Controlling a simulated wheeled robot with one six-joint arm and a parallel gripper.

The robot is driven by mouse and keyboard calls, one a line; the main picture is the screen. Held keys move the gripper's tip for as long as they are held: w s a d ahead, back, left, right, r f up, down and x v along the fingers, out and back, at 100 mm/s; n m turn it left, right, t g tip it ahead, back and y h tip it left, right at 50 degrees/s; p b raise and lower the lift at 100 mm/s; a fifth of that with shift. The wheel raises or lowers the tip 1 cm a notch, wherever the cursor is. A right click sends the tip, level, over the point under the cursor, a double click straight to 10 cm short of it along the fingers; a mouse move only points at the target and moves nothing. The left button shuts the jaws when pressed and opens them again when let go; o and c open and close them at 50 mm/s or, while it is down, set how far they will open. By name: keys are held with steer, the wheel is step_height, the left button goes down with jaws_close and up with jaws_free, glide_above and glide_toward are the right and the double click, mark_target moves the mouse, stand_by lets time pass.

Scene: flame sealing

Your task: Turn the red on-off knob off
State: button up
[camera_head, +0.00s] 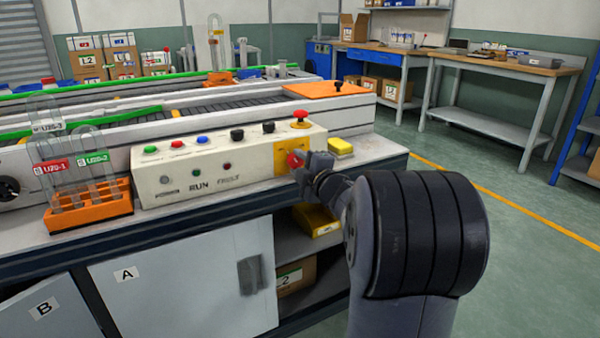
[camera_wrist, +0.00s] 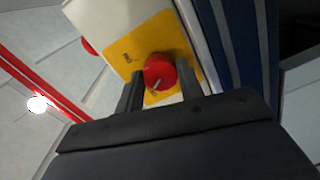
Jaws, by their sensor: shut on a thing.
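The red on-off knob (camera_head: 295,159) sits on a yellow plate (camera_head: 281,166) at the right end of the front of a cream control box (camera_head: 220,178). In the wrist view the knob (camera_wrist: 160,72) shows as a round red disc with a pale mark, on the yellow plate (camera_wrist: 122,45). My gripper (camera_wrist: 160,90) has one finger on each side of the knob and is shut on it. In the head view my gripper (camera_head: 308,165) is at the plate, and it partly hides the knob.
A red emergency button (camera_head: 299,120) stands on top of the box near its right end. A yellow sponge-like block (camera_head: 340,147) lies just right of the box. An orange rack (camera_head: 88,206) with glass tubes stands to the left. A cabinet door (camera_head: 188,280) is below the bench.

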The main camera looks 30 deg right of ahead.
steer(key=shift+n+b, duration=0.7)
steer(key=shift+n, duration=0.5)
steer(key=o, duration=1)
steer(key=s+p, duration=0.2)
steer(key=s, duration=0.8)
steer(key=shift+s+d+p, duration=0.15)
steer(key=shift+s+p, duration=0.2)
steer(key=shift+s, duration=0.05)
